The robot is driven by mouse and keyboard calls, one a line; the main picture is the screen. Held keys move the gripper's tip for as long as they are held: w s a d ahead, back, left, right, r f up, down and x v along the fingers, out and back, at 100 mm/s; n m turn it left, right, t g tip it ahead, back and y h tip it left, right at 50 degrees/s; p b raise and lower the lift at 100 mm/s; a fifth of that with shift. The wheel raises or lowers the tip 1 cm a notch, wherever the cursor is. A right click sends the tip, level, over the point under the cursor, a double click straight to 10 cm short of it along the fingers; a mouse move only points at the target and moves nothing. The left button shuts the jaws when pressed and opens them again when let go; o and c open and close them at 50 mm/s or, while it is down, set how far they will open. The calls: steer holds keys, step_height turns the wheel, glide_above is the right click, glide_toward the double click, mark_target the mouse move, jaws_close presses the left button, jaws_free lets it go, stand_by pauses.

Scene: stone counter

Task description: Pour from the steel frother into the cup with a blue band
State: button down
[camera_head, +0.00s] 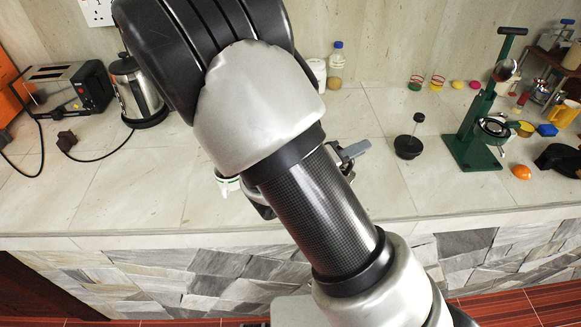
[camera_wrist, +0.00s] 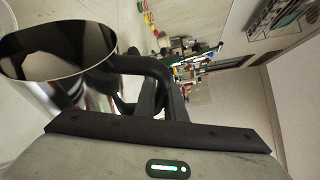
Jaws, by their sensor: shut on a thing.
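The steel frother (camera_wrist: 85,90) is large at the left of the wrist view, with a shiny body, an open round rim and a black handle (camera_wrist: 150,68). My gripper (camera_wrist: 168,105) is shut on that handle. The frother's inside looks dark, and I cannot tell what it holds. In the head view my arm hides the frother and most of my gripper. A white cup (camera_head: 226,186) with a thin greenish band peeks out left of my arm near the counter's front. Most of it is hidden, and I cannot make out a blue band.
A toaster (camera_head: 68,88) and a kettle (camera_head: 138,90) stand at the left. At the right are a black plunger-like piece (camera_head: 408,146), a green press stand (camera_head: 477,140) and an orange item (camera_head: 521,172). The stone counter (camera_head: 130,195) is clear at front left.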

steer(key=shift+w+a+r+n+p, duration=0.35)
steer(key=shift+a+r+n+p, duration=0.1)
steer(key=shift+r+n, duration=0.25)
stand_by(1.2)
steer(key=shift+w+a+r+h, duration=0.1)
steer(key=shift+a+r+h, duration=0.1)
steer(key=shift+h, duration=0.1)
steer(key=s+d+f+m+y+b, duration=0.2)
steer(key=d+f+m+y, duration=0.1)
steer(key=d+f+m, duration=0.1)
step_height(320, 180, down, 2)
steer(key=shift+s+d+f+m+b, duration=0.1)
steer(key=shift+s+d+m+b, duration=0.15)
steer(key=shift+m, duration=0.55)
steer(key=shift+s+p, duration=0.1)
steer(key=shift+p, duration=0.4)
